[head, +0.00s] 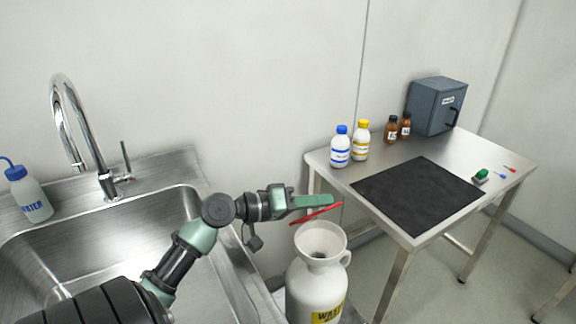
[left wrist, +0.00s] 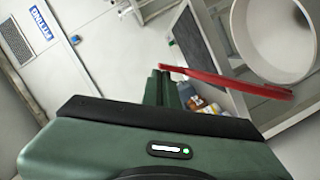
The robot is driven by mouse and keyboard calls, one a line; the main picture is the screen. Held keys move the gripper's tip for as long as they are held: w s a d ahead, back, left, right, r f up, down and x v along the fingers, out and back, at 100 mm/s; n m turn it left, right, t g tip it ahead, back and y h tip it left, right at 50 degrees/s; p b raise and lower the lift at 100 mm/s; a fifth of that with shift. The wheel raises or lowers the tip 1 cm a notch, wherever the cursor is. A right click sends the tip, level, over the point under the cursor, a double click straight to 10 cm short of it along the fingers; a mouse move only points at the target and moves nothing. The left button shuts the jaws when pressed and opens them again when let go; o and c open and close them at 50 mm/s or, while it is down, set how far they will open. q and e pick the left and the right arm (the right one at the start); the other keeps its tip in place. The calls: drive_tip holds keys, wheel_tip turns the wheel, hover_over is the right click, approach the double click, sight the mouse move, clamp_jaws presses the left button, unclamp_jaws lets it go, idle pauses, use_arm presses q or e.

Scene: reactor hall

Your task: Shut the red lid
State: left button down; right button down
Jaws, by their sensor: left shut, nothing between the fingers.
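The red lid (head: 318,214) stands open and tilted above the back of a white waste container's wide funnel mouth (head: 321,241). The white waste container (head: 301,288) has a yellow label and a side handle. My left gripper (head: 330,200) is shut and empty, its fingertips right by the lid on its far side; I cannot tell whether they touch it. In the left wrist view the red lid (left wrist: 225,81) runs from the fingertips (left wrist: 160,78) toward the round white mouth (left wrist: 284,75). My right gripper is in neither view.
A steel sink (head: 100,250) with a tall tap (head: 75,130) is at the left, with a water wash bottle (head: 30,196). A steel table at the right bears a black mat (head: 418,195), white bottles (head: 340,150), brown bottles (head: 391,130) and a grey box (head: 436,105).

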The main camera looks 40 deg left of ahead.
use_arm(q)
drive_tip(key=shift+s+d+f, duration=0.15)
drive_tip(key=shift+d+f, duration=0.25)
drive_tip(key=shift+d, duration=0.15)
drive_tip(key=shift+r, duration=0.1)
